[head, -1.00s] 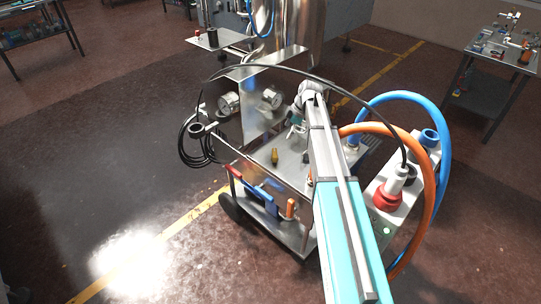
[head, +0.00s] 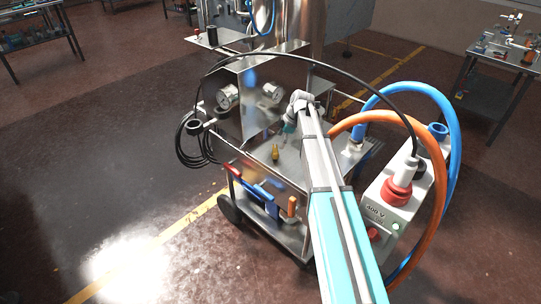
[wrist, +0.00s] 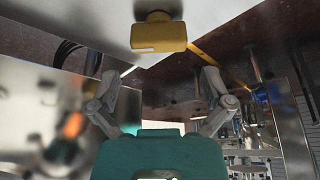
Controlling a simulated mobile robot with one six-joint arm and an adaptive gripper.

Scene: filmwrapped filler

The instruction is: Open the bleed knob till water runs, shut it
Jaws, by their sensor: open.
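A small yellow-brass knob (head: 276,153) stands on the steel deck of the cart; I take it for the bleed knob. In the wrist view a yellow knob (wrist: 158,34) with a pale mark shows large at the top middle, beyond the fingertips. My gripper (wrist: 158,78) is open and empty, its two grey fingers spread wide to either side. In the head view my gripper (head: 287,130) is small and partly hidden by my wrist, just above and right of the knob, apparently not touching it. I see no running water.
The cart's steel panel (head: 247,90) with two round gauges rises behind the knob. Orange (head: 432,215) and blue (head: 452,150) hoses arch at the right, by a grey box with a red plug (head: 393,194). A black cable loops over my arm. Open floor lies left.

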